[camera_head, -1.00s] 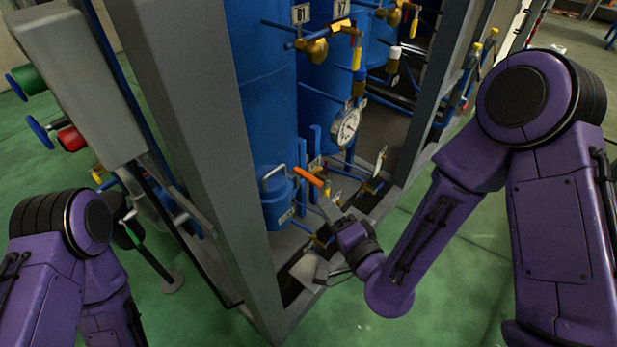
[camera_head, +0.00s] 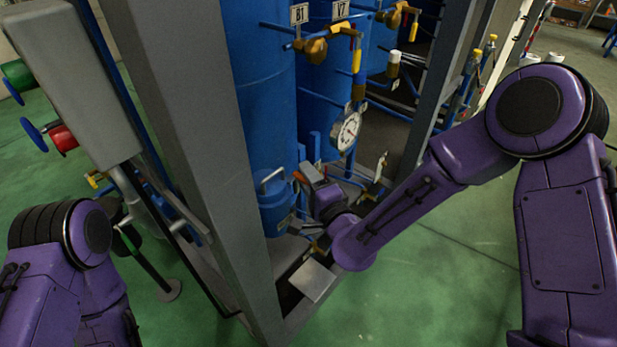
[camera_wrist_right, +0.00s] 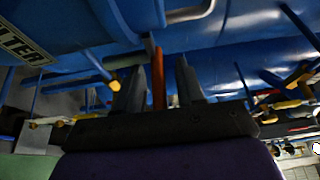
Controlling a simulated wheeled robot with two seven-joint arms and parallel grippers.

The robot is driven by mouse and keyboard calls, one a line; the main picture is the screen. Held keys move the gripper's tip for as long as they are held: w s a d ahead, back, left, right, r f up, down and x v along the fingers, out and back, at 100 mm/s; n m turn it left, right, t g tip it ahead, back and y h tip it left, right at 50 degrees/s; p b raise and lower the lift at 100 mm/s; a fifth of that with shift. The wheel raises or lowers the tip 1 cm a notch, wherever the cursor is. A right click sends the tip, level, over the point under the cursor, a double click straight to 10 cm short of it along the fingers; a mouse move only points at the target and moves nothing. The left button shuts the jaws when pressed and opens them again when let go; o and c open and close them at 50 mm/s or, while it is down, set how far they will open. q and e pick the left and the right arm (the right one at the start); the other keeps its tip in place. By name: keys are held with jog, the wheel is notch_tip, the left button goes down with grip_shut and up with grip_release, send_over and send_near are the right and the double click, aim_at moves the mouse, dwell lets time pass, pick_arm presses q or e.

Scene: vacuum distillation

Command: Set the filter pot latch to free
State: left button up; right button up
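The filter pot (camera_head: 275,212) is a small blue vessel with a pale bar handle on its lid, at the foot of the tall blue tank. It fills the upper left of the right wrist view (camera_wrist_right: 110,30), with a label ending in "LTER". Its orange latch lever (camera_wrist_right: 158,78) shows between the two fingers of my right gripper (camera_wrist_right: 158,85). In the head view only a little of the orange latch (camera_head: 299,176) shows; my gripper covers the rest. The right gripper is open, with a visible gap to the right of the lever. My left gripper is out of view.
A grey frame post (camera_head: 205,150) stands left of the pot and another post (camera_head: 442,85) stands to the right. A pressure gauge (camera_head: 347,130) and several yellow-handled valves are above and behind my right gripper. Green floor (camera_head: 430,290) is clear in front.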

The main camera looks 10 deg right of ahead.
grip_shut()
jog(key=shift+d+n+y, duration=0.1)
jog(key=shift+n+y, duration=0.2)
jog(key=shift+y, duration=0.2)
jog(key=shift+w+d+n+g+y, duration=0.1)
jog(key=shift+w+n+g+y, duration=0.5)
jog(key=shift+n+g+y, duration=1.6)
jog(key=shift+w+d+n+g+y, duration=0.1)
jog(key=shift+w+n+g+y, duration=0.45)
jog(key=shift+n+g+y, duration=1.7)
jog(key=shift+w+n+g+y, duration=0.6)
jog(key=shift+n+g+y, duration=1.1)
jog(key=shift+g, duration=0.95)
jog(key=shift+n+g, duration=0.25)
jog(key=shift+g, duration=0.05)
grip_release()
